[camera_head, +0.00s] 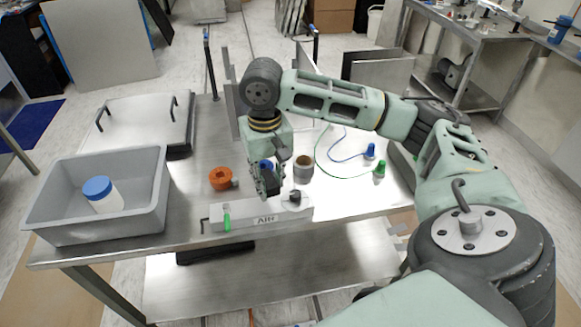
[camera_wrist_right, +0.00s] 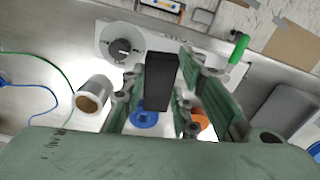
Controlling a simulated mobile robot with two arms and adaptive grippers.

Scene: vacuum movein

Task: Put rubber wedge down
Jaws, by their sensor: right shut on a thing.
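The rubber wedge (camera_wrist_right: 161,80) is a black block between the fingers of my right gripper (camera_wrist_right: 160,95), which is shut on it. In the head view my right gripper (camera_head: 268,184) points down over the metal table, just behind the AIR panel (camera_head: 262,218). The wedge is hard to tell from the dark fingers there. In the wrist view an orange part and a blue part (camera_wrist_right: 145,119) lie beyond the fingers, partly hidden by them. I cannot tell whether the wedge touches the table. My left gripper is not in view.
A grey bin (camera_head: 152,190) holding a white jar (camera_head: 104,198) stands at the left. An orange part (camera_head: 221,178) and a grey roll (camera_head: 303,172) flank the gripper. The panel has a green handle (camera_head: 227,219) and a dark knob (camera_head: 294,197). Blue and green plugs (camera_head: 379,170) lie right.

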